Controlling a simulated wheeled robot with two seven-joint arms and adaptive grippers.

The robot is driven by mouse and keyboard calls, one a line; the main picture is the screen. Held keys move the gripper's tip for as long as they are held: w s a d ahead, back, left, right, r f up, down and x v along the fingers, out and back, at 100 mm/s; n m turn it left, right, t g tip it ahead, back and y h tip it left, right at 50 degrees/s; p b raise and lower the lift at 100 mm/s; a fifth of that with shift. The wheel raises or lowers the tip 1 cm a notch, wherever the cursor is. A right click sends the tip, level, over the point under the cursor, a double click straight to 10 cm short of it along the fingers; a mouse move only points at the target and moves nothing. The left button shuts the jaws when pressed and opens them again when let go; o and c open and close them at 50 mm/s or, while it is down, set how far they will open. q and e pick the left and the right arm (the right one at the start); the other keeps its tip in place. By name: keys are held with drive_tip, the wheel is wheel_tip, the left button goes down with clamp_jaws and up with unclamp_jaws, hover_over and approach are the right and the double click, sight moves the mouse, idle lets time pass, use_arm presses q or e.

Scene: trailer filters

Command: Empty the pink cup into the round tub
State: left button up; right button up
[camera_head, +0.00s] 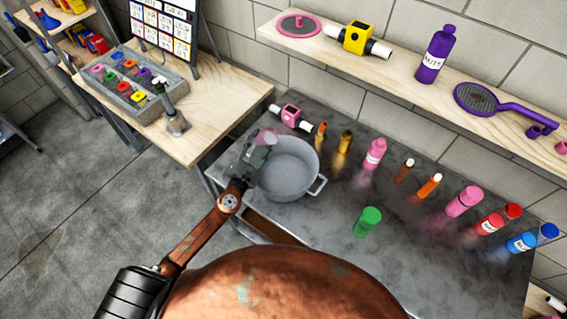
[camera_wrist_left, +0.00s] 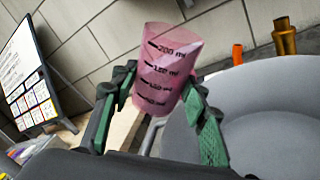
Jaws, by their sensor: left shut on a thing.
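The pink cup (camera_wrist_left: 168,68) is see-through with dark volume marks and shows large in the left wrist view. My left gripper (camera_wrist_left: 157,92) is shut on it, with a green-padded finger on each side. In the head view the cup (camera_head: 266,138) is small and my left gripper (camera_head: 256,150) holds it at the left rim of the round tub. The cup looks a little tilted; its contents cannot be made out. The round tub (camera_head: 290,172) is grey with side handles and stands on the dark table; its visible inside looks empty. My right gripper is not in view.
Several bottles, among them a green one (camera_head: 368,221) and a pink one (camera_head: 374,154), stand right of the tub. A pink valve (camera_head: 290,115) lies behind it. A wooden shelf (camera_head: 400,75) runs along the wall. A wooden bench (camera_head: 225,110) is at left.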

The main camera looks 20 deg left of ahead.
use_arm(q)
drive_tip(key=shift+a+r+m+b, duration=0.1)
drive_tip(key=shift+r+m+b, duration=0.5)
drive_tip(key=shift+m, duration=0.4)
idle(0.4)
drive_tip(key=shift+f+m+t+h+b, duration=0.25)
drive_tip(key=shift+f+m+t+b, duration=0.1)
drive_tip(key=shift+m+b, duration=0.75)
drive_tip(key=shift+f+m+t+h+b, duration=0.3)
drive_tip(key=shift+m+b, duration=0.5)
drive_tip(key=shift+b, duration=0.6)
idle(0.7)
drive_tip(key=shift+s+d+r+m+h+p, duration=0.25)
drive_tip(key=shift+d+r+m+p, duration=0.15)
drive_tip(key=shift+d+m, duration=0.5)
idle(0.7)
drive_tip(key=shift+s+d+r+m+t+h, duration=0.15)
drive_tip(key=shift+r+m, duration=0.15)
drive_tip(key=shift+m, duration=0.45)
drive_tip(key=shift+w+r+m+t+h, duration=0.15)
drive_tip(key=shift+r+m, duration=0.15)
drive_tip(key=shift+m, duration=0.45)
